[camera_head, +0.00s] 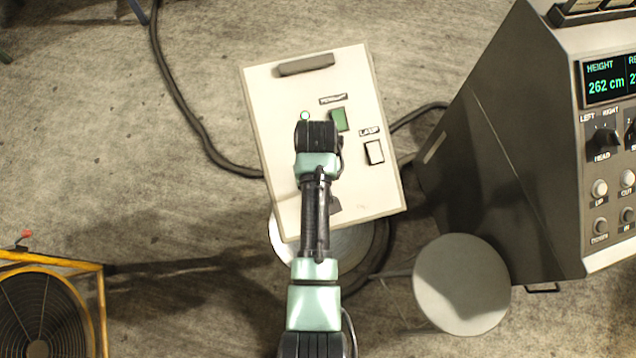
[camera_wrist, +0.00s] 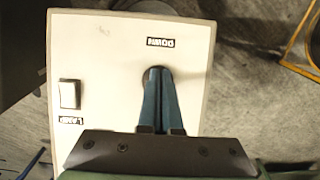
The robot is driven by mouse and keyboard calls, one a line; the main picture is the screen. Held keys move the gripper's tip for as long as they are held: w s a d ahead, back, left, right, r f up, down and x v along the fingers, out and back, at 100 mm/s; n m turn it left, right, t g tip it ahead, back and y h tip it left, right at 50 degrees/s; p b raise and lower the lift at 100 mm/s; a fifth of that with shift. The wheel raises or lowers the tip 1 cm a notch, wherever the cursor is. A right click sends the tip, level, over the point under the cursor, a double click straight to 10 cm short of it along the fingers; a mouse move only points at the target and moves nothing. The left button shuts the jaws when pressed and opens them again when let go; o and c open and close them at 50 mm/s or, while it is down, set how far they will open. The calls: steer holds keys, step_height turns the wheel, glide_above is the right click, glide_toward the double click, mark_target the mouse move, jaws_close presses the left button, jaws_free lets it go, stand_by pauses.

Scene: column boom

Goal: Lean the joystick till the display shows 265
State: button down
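A pale control box (camera_head: 275,150) lies below my arm in the head view. The joystick's dark round base (camera_wrist: 174,74) shows around my fingertips in the wrist view; the stick itself is mostly hidden. My gripper (camera_wrist: 158,72) has its two blue fingers close together over the base, seemingly shut on the stick. In the head view my arm covers the gripper.
The box also carries a green switch (camera_head: 339,120), a white LAMP switch (camera_head: 374,152) and a dark handle (camera_head: 305,65). The console (camera_head: 520,150) stands at right, with a round stool (camera_head: 462,285) before it. A yellow-framed fan (camera_head: 45,310) stands at lower left.

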steer(key=s+d+r+p, duration=0.1)
steer(key=s+r+p, duration=0.3)
steer(key=r+p, duration=0.4)
steer(key=p, duration=0.3)
steer(key=shift+s+d+p, duration=0.15)
steer(key=shift+d+p, duration=0.05)
steer(key=shift+p, duration=0.1)
stand_by(0.6)
